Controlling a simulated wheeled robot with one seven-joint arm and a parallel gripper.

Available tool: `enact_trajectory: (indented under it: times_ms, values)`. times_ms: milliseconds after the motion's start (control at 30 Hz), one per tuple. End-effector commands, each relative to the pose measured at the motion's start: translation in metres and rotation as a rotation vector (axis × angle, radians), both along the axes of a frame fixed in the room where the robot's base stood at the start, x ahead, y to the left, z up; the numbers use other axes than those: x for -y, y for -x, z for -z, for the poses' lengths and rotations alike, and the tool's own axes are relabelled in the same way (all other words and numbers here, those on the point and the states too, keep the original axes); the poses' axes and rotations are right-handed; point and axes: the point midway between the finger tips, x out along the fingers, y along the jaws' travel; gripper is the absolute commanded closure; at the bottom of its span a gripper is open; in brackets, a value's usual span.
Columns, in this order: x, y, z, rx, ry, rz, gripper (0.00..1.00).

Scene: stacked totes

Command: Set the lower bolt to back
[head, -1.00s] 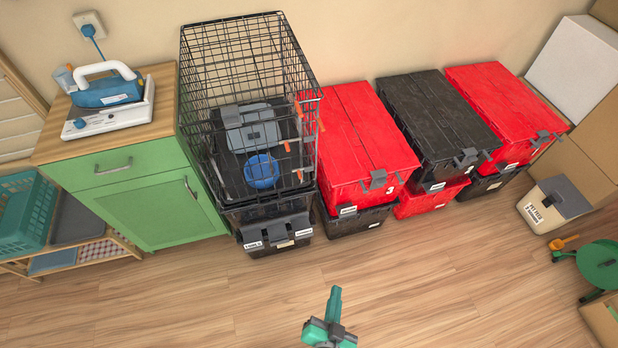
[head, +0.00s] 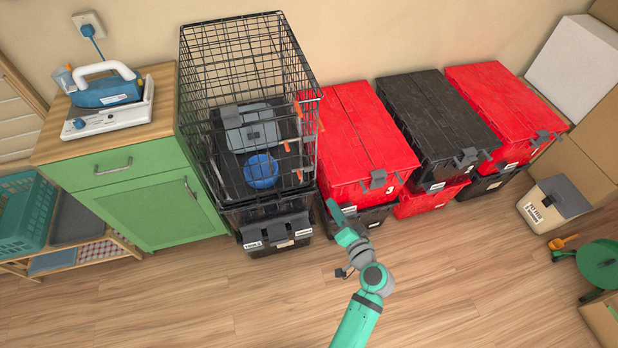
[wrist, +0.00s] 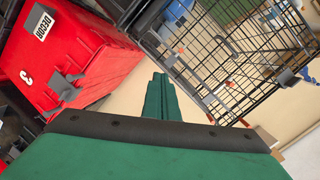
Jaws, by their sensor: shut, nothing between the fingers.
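A black wire crate (head: 247,22) stands on dark totes; in the wrist view its wire side (wrist: 235,55) is at the upper right. Small orange parts, apparently bolt handles, show at the crate's right front: an upper one (head: 299,108), one at the right edge (head: 321,126) and a lower one (head: 286,146). Their exact bolt positions are too small to tell. My gripper (head: 334,208) is shut and empty, below and right of the crate, in front of the red tote stack. Its closed fingers (wrist: 160,92) point toward the gap between red tote and crate in the wrist view.
A red tote marked 3 (head: 362,135) on a dark tote stands close right of the crate; more stacked totes (head: 437,105) follow. A green cabinet (head: 140,200) stands left. A grey-lidded feed bin (head: 553,203) is at the right. The wooden floor in front is open.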

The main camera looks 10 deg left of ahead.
Motion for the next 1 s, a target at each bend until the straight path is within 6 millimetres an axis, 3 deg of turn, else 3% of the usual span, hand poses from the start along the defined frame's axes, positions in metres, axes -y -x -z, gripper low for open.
enact_trajectory:
  times_ms: [100, 300, 767, 1000]
  values:
    - [-0.003, -0.016, -0.020, 0.026, -0.039, -0.048, 1.00]
    - [-0.008, -0.026, -0.037, 0.047, -0.070, -0.095, 1.00]
    - [-0.007, -0.030, -0.038, 0.050, -0.073, -0.094, 1.00]
    - [-0.028, -0.053, -0.035, 0.050, -0.073, -0.095, 1.00]
